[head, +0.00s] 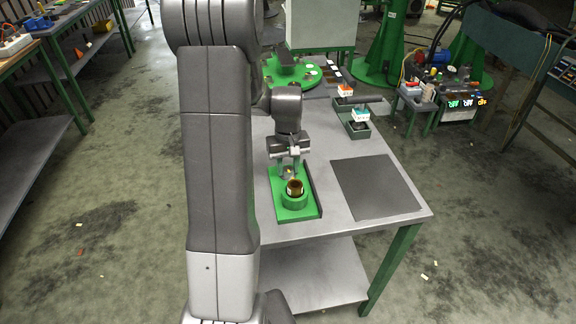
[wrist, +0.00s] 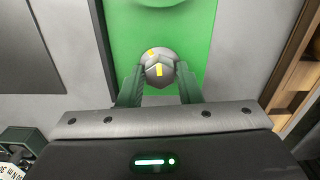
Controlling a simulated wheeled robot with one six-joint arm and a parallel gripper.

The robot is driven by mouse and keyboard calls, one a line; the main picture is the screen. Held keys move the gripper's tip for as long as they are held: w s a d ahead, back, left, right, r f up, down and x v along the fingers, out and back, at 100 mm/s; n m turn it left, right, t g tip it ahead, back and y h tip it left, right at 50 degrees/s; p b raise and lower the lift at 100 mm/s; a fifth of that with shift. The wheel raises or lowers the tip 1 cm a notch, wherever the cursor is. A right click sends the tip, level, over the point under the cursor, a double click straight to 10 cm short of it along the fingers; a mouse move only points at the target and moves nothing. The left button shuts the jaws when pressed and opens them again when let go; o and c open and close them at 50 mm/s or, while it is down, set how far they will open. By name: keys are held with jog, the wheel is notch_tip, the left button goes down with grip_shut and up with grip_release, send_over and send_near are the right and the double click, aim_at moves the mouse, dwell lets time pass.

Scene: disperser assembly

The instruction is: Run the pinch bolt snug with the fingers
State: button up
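The pinch bolt (wrist: 159,70) shows in the wrist view as a grey rounded hex head with yellow marks. My gripper (wrist: 160,75) has a green finger on each side of it, and both fingertips appear to touch the head. The bolt's shank and its hole are hidden. In the head view my gripper (head: 289,168) points down over the green fixture plate (head: 306,211), just behind a green ring (head: 296,202) with a brown cylindrical part (head: 295,187) standing in it. The bolt is too small to make out clearly there.
The grey table (head: 345,225) carries a dark flat mat (head: 376,187) to the right of the fixture. Small bins with parts (head: 358,123) and a round green base (head: 292,72) stand farther back. The table's front edge lies close to the fixture.

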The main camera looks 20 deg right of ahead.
aim_at(288, 169)
jog(key=c, duration=0.5)
jog(key=shift+m, duration=1.5)
jog(key=o, duration=1)
jog(key=shift+r, duration=0.1)
notch_tip(288, 169, up, 14)
jog(key=shift+f, duration=0.15)
jog(key=shift+f, duration=0.1)
